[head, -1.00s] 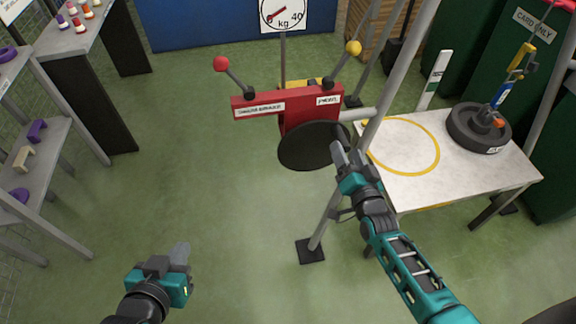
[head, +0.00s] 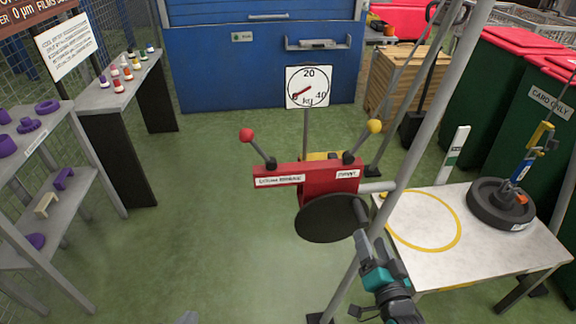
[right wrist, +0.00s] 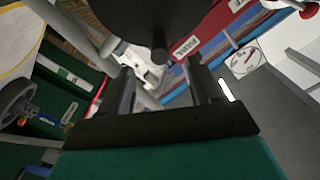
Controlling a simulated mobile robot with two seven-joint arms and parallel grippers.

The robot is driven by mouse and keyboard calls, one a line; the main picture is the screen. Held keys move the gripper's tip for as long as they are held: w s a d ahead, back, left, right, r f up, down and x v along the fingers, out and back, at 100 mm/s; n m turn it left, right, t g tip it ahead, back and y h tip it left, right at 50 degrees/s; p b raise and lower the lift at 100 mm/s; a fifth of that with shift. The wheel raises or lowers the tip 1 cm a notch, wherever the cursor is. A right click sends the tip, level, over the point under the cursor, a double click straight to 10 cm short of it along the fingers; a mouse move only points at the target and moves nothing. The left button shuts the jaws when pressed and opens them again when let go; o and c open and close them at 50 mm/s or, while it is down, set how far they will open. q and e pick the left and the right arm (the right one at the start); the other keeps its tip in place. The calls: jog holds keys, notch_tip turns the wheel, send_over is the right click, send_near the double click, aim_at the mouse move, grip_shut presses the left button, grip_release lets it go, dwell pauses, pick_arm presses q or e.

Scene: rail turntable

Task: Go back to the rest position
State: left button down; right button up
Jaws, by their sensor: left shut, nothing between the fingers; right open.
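My right gripper (head: 360,236) is open and empty. In the head view it is just below and right of the black disc (head: 326,222) on the red turntable unit (head: 312,182); I cannot tell whether it touches the disc. In the right wrist view the two fingers of the right gripper (right wrist: 160,72) stand apart, with the disc's dark underside (right wrist: 150,15) beyond them.
A slanted grey post (head: 412,150) rises beside the right gripper. Grey shelves (head: 95,180) stand on the left. The green floor (head: 200,240) between is clear.

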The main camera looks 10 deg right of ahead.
pick_arm(q)
jog(key=shift+y, duration=0.5)
jog(key=a+f, duration=0.1)
jog(key=s+a+f, duration=0.1)
jog(key=f, duration=0.2)
jog(key=shift+s+a+f, duration=0.1)
jog(key=shift+s+a, duration=0.15)
jog(key=shift+a, duration=0.15)
pick_arm(e)
jog(key=s+a+f+n+g+y, duration=0.1)
jog(key=s+a+f+n+g, duration=0.1)
jog(key=s+n, duration=0.3)
jog(key=s+a+f+n+g+y, duration=0.1)
jog(key=s+a+n+g, duration=0.3)
jog(key=s, duration=0.5)
jog(key=shift+a+f+n+g, duration=0.2)
jog(key=shift+f+n+g, duration=0.2)
jog(key=shift+g, duration=0.2)
